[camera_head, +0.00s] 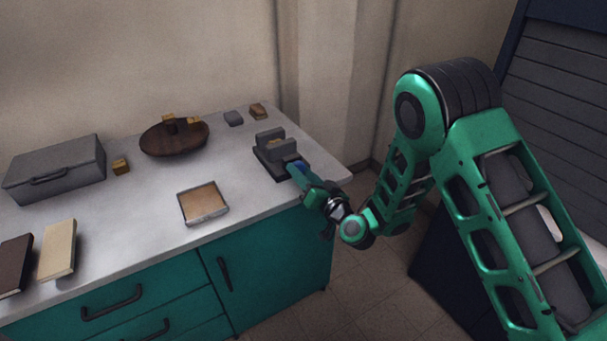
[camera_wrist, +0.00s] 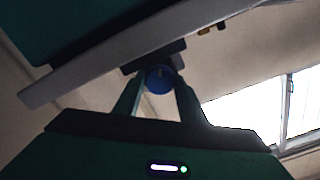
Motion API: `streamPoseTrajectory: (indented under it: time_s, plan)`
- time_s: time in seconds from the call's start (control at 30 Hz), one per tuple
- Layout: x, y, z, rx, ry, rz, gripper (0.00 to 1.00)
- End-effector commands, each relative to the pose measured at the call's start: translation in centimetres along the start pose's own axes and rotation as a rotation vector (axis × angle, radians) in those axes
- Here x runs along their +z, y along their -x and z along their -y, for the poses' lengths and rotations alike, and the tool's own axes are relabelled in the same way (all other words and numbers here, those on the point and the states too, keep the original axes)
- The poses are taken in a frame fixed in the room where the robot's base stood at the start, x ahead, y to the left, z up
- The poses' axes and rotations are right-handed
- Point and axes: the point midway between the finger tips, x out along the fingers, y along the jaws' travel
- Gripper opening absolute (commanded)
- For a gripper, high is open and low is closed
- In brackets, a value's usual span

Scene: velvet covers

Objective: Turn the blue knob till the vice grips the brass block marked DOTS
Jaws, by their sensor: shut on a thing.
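The dark grey vice (camera_head: 262,158) stands near the right end of the worktop. A small brownish block (camera_head: 277,146) shows between its jaws; no marking can be read, and I cannot tell whether the jaws touch it on both sides. The blue knob (camera_head: 297,166) is on the vice's front end, partly hidden by my gripper (camera_head: 301,170). In the wrist view the knob (camera_wrist: 160,79) sits between the two fingers of my gripper (camera_wrist: 159,88), which is shut on it. The vice (camera_wrist: 150,58) shows dark behind the knob.
A round brown wooden dish (camera_head: 160,144) holds brass pieces. A brass block (camera_head: 121,166) lies by a grey case (camera_head: 58,169). A grey block (camera_head: 233,118) and a brown block (camera_head: 258,111) lie behind the vice. A shallow tray (camera_head: 203,218) and two books (camera_head: 58,249) lie in front.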

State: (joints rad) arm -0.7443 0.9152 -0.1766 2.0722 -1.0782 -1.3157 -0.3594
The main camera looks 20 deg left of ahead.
Motion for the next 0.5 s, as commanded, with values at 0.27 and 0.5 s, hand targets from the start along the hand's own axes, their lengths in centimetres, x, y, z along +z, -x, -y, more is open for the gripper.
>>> streamPoseTrajectory:
  time_s: [0.27,0.5]
  plan:
    - [-0.20,-0.09,-0.14,0.000,-0.192,-0.004,0.15]
    - [-0.20,-0.11,-0.13,0.000,-0.284,-0.004,0.15]
